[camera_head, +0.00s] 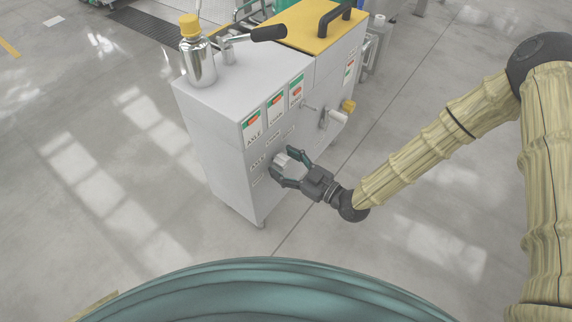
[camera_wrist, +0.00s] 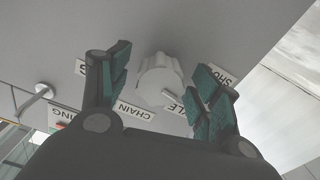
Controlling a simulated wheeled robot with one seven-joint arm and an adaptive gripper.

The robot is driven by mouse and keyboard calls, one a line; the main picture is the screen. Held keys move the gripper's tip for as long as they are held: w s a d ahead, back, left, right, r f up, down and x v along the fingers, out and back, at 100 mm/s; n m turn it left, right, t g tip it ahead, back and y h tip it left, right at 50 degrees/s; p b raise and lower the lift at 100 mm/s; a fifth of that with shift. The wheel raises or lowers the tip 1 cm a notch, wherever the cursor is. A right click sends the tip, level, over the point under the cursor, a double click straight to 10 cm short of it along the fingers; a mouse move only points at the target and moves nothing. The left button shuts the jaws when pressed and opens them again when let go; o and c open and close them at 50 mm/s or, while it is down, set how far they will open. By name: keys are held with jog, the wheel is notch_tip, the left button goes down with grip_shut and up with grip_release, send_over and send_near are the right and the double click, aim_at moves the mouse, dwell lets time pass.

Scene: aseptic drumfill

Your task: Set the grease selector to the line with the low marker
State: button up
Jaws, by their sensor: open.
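The grease selector is a pale fluted knob (camera_wrist: 160,78) on the cabinet front; in the head view the knob (camera_head: 284,166) is partly hidden by my gripper. A thin pale mark on the knob seems to point toward the KLE label. Three cards with green and red show above: AXLE (camera_head: 252,124), a middle one (camera_head: 276,108) and a right one (camera_head: 297,91), whose red sits lower. My gripper (camera_head: 286,160) is open, its fingers either side of the knob.
The white cabinet (camera_head: 215,130) carries a steel bottle with a yellow cap (camera_head: 196,60) and a black-handled lever (camera_head: 262,34) on top. A nozzle with a yellow end (camera_head: 345,107) projects right of my gripper. Floor in front is clear.

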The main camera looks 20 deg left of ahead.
jog(key=shift+c, duration=0.4)
jog(key=c, duration=0.9)
jog(key=shift+c, duration=0.2)
